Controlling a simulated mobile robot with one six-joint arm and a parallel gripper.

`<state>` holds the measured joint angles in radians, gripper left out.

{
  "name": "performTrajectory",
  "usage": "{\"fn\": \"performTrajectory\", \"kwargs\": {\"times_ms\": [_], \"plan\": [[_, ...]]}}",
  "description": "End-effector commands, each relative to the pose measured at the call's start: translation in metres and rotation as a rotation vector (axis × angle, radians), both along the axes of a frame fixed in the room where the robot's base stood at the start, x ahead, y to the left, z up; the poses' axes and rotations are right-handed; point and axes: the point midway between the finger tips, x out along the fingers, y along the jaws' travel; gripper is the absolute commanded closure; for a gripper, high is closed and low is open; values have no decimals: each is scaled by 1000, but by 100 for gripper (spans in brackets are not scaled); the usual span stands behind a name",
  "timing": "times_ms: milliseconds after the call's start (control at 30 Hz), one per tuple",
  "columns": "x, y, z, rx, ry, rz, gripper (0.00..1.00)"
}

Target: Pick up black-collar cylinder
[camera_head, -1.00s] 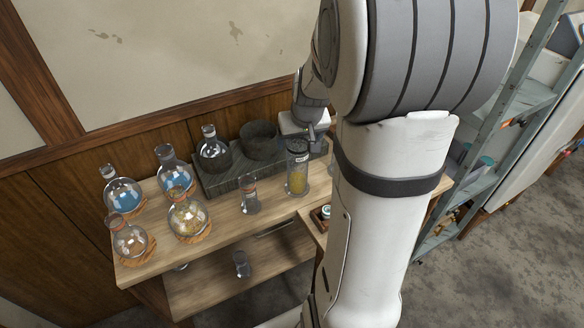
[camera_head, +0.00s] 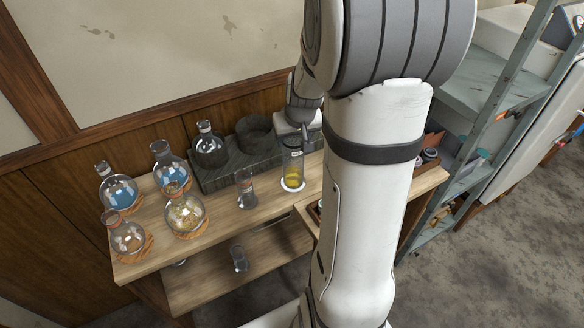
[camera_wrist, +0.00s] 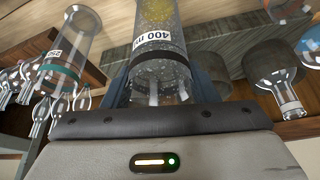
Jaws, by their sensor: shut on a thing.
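The black-collar cylinder (camera_wrist: 160,45) is clear glass with a dark band and a "400 ml" label. It stands between my gripper's (camera_wrist: 160,80) two fingers, which are shut on it. In the head view the cylinder (camera_head: 293,165) looks upright, with yellow contents and a pale ring at its foot, over the right part of the wooden bench top. I cannot tell whether its foot touches the wood. My gripper in the head view (camera_head: 304,135) is at its upper end, partly hidden behind my arm.
A clear cylinder (camera_head: 246,190) stands just left. Several round flasks (camera_head: 186,215) sit further left on the bench (camera_head: 140,262). A dark heater block (camera_head: 222,175) is behind. A green-collar cylinder (camera_wrist: 70,50) and glass pieces show in the wrist view. A metal shelf (camera_head: 490,85) stands right.

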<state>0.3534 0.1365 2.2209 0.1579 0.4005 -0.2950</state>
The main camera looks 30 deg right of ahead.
Motion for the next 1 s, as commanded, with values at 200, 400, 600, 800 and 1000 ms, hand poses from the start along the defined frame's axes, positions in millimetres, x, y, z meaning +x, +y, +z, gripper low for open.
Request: {"fn": "performTrajectory", "kwargs": {"times_ms": [200, 400, 600, 800, 1000], "plan": [[0, 0, 0, 0, 0, 0, 80], [0, 0, 1, -1, -1, 1, 92], [0, 1, 1, -1, -1, 1, 92], [1, 1, 6, 0, -2, 1, 92], [1, 1, 20, 0, -4, 1, 92]]}}
